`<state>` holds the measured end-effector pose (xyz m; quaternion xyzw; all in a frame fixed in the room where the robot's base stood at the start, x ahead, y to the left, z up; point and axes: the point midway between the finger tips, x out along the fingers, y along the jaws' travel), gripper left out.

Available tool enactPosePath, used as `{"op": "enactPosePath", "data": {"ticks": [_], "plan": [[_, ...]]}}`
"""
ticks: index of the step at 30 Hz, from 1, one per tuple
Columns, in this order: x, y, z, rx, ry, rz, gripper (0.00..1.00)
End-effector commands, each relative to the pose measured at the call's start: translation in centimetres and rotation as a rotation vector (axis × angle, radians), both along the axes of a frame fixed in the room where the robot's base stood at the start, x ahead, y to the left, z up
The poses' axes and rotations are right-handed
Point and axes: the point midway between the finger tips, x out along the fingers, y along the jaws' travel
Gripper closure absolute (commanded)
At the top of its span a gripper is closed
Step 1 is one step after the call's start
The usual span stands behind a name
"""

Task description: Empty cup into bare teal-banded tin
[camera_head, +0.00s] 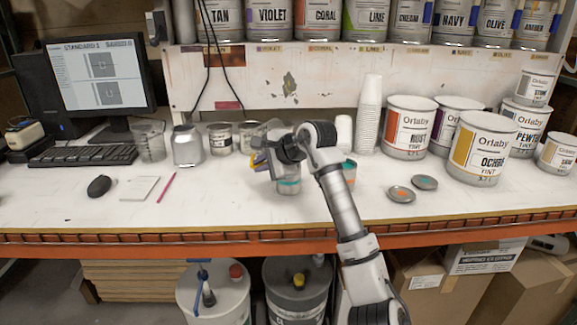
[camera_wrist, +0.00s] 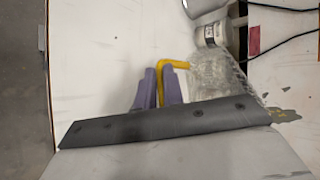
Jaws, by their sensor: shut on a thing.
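My gripper (camera_head: 262,160) has purple fingers, shut on a clear cup (camera_head: 258,136), above the worktop. The cup appears tilted, and its contents cannot be made out. In the wrist view, the cup (camera_wrist: 213,76) is beside the purple fingers (camera_wrist: 158,88), with a yellow piece (camera_wrist: 174,64) between. A small tin with a teal band (camera_head: 288,186) stands on the worktop just below my gripper; its top is partly hidden by the gripper and cup. Another small tin with a teal band (camera_head: 349,171) is partly hidden behind my arm.
Two loose lids (camera_head: 401,194) lie right of my arm. A tall cup stack (camera_head: 369,115) and large paint tins (camera_head: 480,148) stand behind. A clear beaker (camera_head: 150,142), a grey can (camera_head: 187,147), a mouse (camera_head: 99,186) and a pink pencil (camera_head: 166,187) are on the left.

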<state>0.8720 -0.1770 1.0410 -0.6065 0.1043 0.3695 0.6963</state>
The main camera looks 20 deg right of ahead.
Motion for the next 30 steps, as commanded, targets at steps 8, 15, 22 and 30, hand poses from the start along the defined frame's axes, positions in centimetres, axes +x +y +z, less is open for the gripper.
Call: {"op": "enactPosePath", "data": {"ticks": [8, 15, 22, 30], "plan": [[0.04, 0.06, 0.14, 0.031, -0.024, 0.001, 1.00], [0.03, 0.05, 0.33, 0.056, -0.044, 0.002, 1.00], [0.06, 0.11, 0.43, 0.081, -0.063, 0.002, 1.00], [0.06, 0.09, 0.59, 0.109, -0.085, 0.003, 1.00]]}}
